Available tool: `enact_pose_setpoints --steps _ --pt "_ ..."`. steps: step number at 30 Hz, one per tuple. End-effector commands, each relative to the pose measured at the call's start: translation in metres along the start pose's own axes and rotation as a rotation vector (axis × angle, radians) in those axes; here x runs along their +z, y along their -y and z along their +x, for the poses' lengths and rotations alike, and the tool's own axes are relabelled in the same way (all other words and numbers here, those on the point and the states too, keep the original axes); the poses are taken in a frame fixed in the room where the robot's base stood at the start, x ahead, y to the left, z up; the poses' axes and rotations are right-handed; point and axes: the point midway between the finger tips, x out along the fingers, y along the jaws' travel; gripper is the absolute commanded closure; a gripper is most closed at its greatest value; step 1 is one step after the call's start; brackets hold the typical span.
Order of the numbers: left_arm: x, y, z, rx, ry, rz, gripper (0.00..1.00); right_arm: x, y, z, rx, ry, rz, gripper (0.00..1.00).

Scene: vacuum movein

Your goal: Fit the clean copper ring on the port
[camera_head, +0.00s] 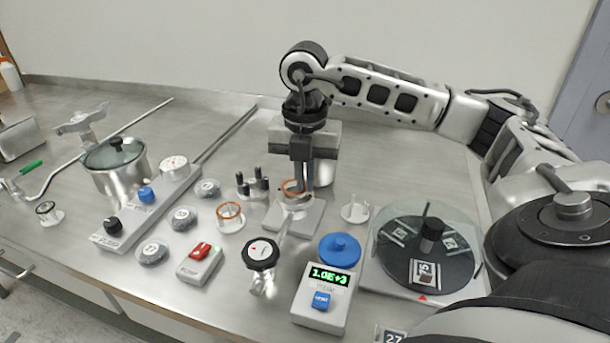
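One copper ring (289,187) is at the fingertips of my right gripper (301,186), just above the metal port (294,204) on its square plate. The gripper points straight down and its fingers are close together on the ring's edge. I cannot tell whether the ring touches the port. A second copper ring (229,210) lies on a small white stand to the left. A similar white stand (355,210) to the right holds no ring. Which ring is clean is too small to tell. My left gripper is not in view.
A round black turntable (426,256) stands at the right, beside a blue disc (339,249) and a gauge with a green display (328,290). A black-knobbed valve (261,254), a red-button box (200,262), several grey knobs and a lidded pot (121,170) crowd the left.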

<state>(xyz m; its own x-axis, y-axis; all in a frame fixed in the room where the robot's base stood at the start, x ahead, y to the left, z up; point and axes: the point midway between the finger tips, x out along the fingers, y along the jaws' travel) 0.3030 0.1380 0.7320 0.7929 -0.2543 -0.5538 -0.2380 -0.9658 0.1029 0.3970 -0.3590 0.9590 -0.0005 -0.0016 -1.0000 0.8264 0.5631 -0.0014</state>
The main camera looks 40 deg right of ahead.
Motion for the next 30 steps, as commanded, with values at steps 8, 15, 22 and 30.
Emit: enact_pose_setpoints --steps 8,15,22,30 --pt "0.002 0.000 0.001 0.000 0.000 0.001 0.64 0.000 0.000 0.003 0.000 0.000 0.000 1.00" --pt "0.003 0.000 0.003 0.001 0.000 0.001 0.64 0.000 0.000 0.006 0.000 0.000 0.000 1.00" --pt "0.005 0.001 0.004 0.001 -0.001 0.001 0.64 0.000 0.000 0.008 0.000 0.000 0.000 1.00" --pt "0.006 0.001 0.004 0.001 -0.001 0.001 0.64 0.000 0.000 0.011 0.000 0.000 0.000 1.00"
